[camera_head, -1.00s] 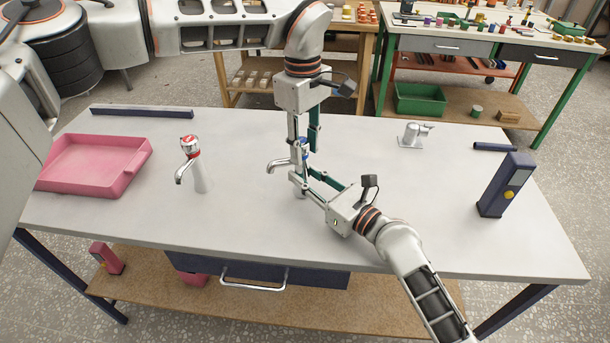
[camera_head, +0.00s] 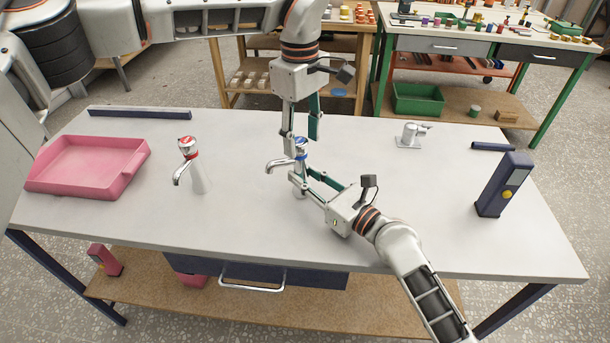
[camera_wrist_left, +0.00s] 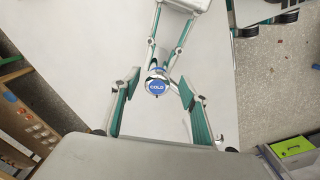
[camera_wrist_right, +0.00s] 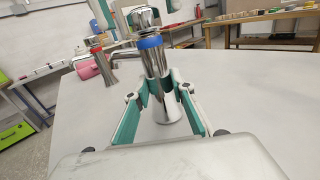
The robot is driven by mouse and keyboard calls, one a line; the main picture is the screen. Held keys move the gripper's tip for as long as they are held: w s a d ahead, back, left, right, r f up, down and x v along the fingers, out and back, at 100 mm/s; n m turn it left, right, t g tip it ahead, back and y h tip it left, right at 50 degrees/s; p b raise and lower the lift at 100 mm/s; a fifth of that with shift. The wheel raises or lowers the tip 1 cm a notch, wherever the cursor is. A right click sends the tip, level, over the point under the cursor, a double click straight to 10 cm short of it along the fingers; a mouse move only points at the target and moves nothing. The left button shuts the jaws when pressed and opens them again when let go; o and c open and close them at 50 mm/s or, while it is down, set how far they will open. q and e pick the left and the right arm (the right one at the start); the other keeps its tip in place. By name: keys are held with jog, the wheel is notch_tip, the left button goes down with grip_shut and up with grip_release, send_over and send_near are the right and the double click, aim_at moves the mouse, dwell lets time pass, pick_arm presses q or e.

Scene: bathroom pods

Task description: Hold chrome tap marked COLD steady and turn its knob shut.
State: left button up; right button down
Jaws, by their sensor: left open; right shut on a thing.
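The chrome tap marked COLD (camera_head: 301,163) stands upright on the grey bench, its spout pointing left in the head view. Its blue-ringed knob (camera_wrist_right: 150,42) tops the body; the blue cap reading COLD (camera_wrist_left: 157,83) shows in the left wrist view. My right gripper (camera_head: 300,184) is shut on the tap's body below the knob, with green pads on both sides in the right wrist view. My left gripper (camera_head: 302,134) points down from above, open, just over the knob. In the left wrist view its fingers lie apart on either side of the cap.
A red-ringed chrome tap (camera_head: 198,176) stands to the left, beyond it a pink tray (camera_head: 128,185). A chrome fitting (camera_head: 410,136) and a dark blue box with a yellow button (camera_head: 503,190) are at right. Dark bars lie near the back edge. The bench front is clear.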

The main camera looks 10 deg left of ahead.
aim_at(301, 141)
pick_arm(q)
jog(key=shift+r, duration=1.15)
jog(key=m, duration=0.3)
jog(key=shift+w+a+r+t, duration=0.15)
jog(key=shift+a+r+t, duration=0.15)
jog(key=shift+r, duration=0.1)
jog(key=m, duration=0.2)
jog(key=r+m, duration=0.1)
jog(key=shift+w+a+r+m+t, duration=0.1)
jog(key=shift+w+a+m+t, duration=0.05)
jog(key=shift+m+t, duration=0.2)
jog(key=m, duration=0.2)
jog(key=r+m, duration=0.1)
jog(key=r+m+t, duration=0.1)
jog(key=m, duration=0.1)
jog(key=shift+w+a+m+h, duration=0.2)
jog(key=shift+m+h, duration=0.15)
jog(key=shift+h, duration=0.05)
jog(key=shift+s+x, duration=0.35)
jog(key=shift+x, duration=1.1)
jog(key=shift+s+x, duration=0.3)
jog(key=shift+x, duration=1.2)
jog(key=shift+s+x, duration=0.35)
jog(key=shift+x, duration=1.1)
jog(key=shift+a+f, duration=0.15)
jog(key=shift+f, duration=0.05)
